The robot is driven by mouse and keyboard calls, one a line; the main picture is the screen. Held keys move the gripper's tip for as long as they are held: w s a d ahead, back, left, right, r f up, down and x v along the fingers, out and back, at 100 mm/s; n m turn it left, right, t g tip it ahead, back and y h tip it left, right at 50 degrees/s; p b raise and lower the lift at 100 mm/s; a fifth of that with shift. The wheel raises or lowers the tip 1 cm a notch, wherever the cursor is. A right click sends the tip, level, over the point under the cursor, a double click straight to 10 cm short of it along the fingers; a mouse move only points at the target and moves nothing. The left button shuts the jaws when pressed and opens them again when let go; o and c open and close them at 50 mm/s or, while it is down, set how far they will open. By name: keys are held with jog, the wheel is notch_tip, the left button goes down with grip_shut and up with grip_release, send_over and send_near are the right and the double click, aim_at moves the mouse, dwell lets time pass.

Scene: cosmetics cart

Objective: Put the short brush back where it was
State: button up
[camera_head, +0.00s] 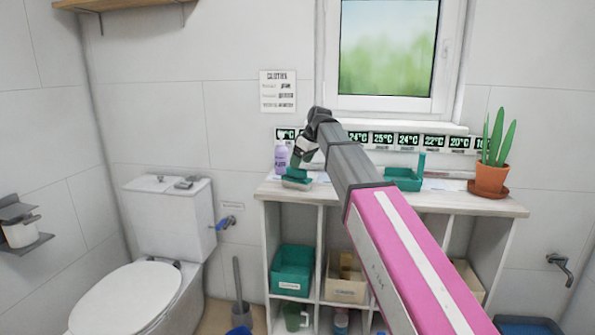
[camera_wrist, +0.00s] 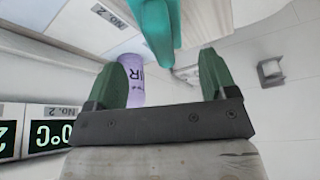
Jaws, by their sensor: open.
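My gripper (camera_head: 299,160) is over the left end of the shelf top (camera_head: 462,203). In the wrist view its two green fingers (camera_wrist: 168,72) are spread apart, with nothing clearly held between them. A teal piece (camera_wrist: 158,32) reaches in from the top of that view, ahead of the gap; I cannot tell whether it is a brush or a holder. In the head view a small teal object (camera_head: 296,179) sits on the shelf just below my gripper, partly hidden. I cannot make out the short brush for certain.
A purple bottle (camera_head: 281,158) stands just left of my gripper; it also shows in the wrist view (camera_wrist: 136,84). A teal tray (camera_head: 403,181) and a potted plant (camera_head: 490,178) stand farther right. Temperature labels (camera_head: 383,138) line the wall behind. A toilet (camera_head: 150,290) is at left.

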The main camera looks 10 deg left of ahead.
jog(key=shift+v, duration=2.95)
jog(key=shift+s, duration=0.1)
